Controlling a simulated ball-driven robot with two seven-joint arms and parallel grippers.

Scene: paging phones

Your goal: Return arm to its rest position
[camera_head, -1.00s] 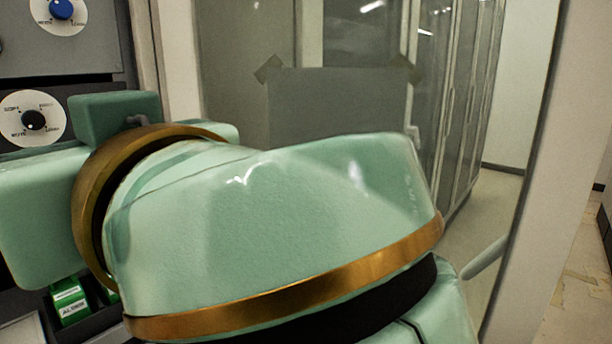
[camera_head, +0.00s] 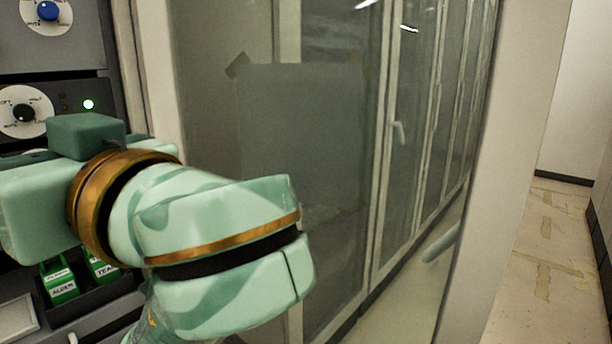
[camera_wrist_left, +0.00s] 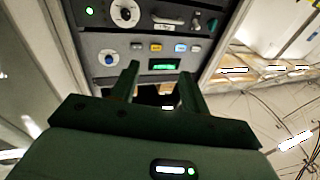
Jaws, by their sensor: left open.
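My left gripper (camera_wrist_left: 160,82) shows in the left wrist view with its two dark green fingers apart and nothing between them. It points toward a grey control panel (camera_wrist_left: 210,42) with knobs, small coloured buttons and a green display (camera_wrist_left: 164,67). The fingers appear apart from the panel, though the exact gap is hard to judge. In the head view my pale green arm with bronze rings fills the lower left, in front of the panel (camera_head: 60,48). The gripper's fingers are hidden there. My right gripper shows in neither view.
A white dial with a black knob (camera_head: 24,112) and one with a blue knob (camera_head: 47,12) are on the panel. Green labelled blocks (camera_head: 59,285) sit below. Glazed doors (camera_head: 330,150) stand right of my arm. Open floor (camera_head: 545,260) lies at far right.

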